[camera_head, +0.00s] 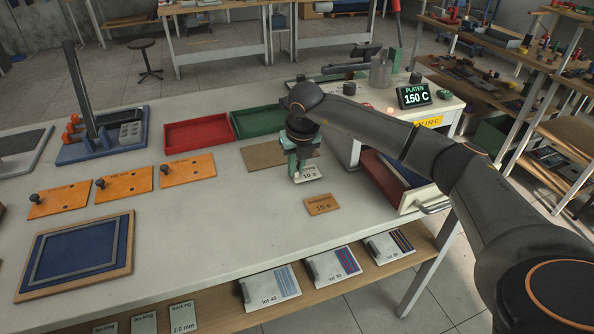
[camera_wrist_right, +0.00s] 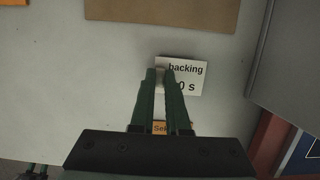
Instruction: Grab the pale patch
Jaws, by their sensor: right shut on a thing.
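The pale patch (camera_head: 309,174) is a small whitish piece printed with "backing" and a time in seconds. It lies at the table's middle, and in the right wrist view (camera_wrist_right: 194,84) the fingers cover its left part. My right gripper (camera_head: 296,176) points down at it, shut on the patch's left side. Its green fingers (camera_wrist_right: 162,72) are close together in the wrist view; the exact contact is hidden.
A tan patch (camera_head: 323,204) marked 15 s lies just in front. A brown board (camera_head: 262,156) and red (camera_head: 198,132) and green (camera_head: 258,121) trays are behind. An open drawer (camera_head: 385,181) is at right. Clear tabletop (camera_head: 225,215) extends left.

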